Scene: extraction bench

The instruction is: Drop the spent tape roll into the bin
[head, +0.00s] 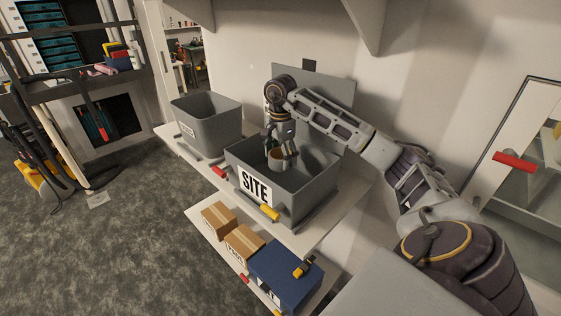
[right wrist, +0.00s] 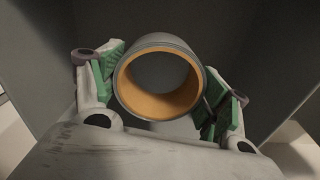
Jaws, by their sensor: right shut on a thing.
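The tape roll (right wrist: 160,80), a grey ring with a tan inner core, is between the green-padded fingers of my right gripper (right wrist: 165,95). In the head view the roll (head: 277,160) hangs from my right gripper (head: 281,146), inside the opening of a grey bin labelled SITE (head: 310,196). The gripper is shut on the roll and points down. A second, taller grey bin (head: 212,122) stands to the left on the same shelf, its label partly legible. My left gripper is not in view.
A red item (head: 219,171) and a yellow item (head: 270,213) are at the shelf's front edge. Cardboard boxes (head: 243,243) and a blue box (head: 284,275) stand on a lower shelf. A grey panel (head: 335,95) is behind the SITE bin. Open carpet (head: 120,250) lies at left.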

